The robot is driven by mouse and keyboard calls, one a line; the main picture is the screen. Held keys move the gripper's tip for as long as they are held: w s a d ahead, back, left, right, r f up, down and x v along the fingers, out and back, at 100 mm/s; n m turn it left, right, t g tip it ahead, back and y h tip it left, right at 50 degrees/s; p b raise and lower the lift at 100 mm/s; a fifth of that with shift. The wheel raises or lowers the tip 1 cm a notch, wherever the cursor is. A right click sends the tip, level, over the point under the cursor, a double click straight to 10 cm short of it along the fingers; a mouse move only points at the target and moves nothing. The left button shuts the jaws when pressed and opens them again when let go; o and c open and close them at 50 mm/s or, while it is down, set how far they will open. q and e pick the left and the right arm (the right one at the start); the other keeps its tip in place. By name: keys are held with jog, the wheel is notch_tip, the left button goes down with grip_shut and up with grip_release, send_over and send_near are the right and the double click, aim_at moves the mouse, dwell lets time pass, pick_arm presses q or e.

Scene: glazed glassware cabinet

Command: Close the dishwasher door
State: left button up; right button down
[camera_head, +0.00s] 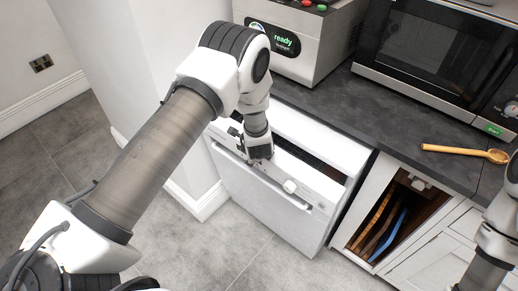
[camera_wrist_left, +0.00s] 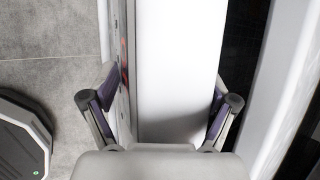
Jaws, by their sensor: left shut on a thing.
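The white dishwasher door (camera_head: 262,205) stands under the dark counter in the head view, nearly upright. Its top is tilted a little outward, leaving a dark gap behind it. My left gripper (camera_head: 258,152) is at the top edge of the door, left of its middle. In the left wrist view my left gripper (camera_wrist_left: 165,88) has one finger on each side of the white door edge (camera_wrist_left: 180,60) and is shut on it. The dark gap shows to the right there.
An open cabinet with boards (camera_head: 385,225) stands right of the dishwasher. The counter (camera_head: 390,120) bears a steel appliance (camera_head: 290,45), a microwave (camera_head: 430,50) and a wooden spoon (camera_head: 465,151). The grey tiled floor (camera_head: 200,250) before the door is clear.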

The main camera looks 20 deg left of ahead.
pick_arm(q)
jog(key=shift+w, duration=0.1)
jog(key=o, duration=1.2)
jog(key=shift+d, duration=0.1)
jog(key=v, duration=1.2)
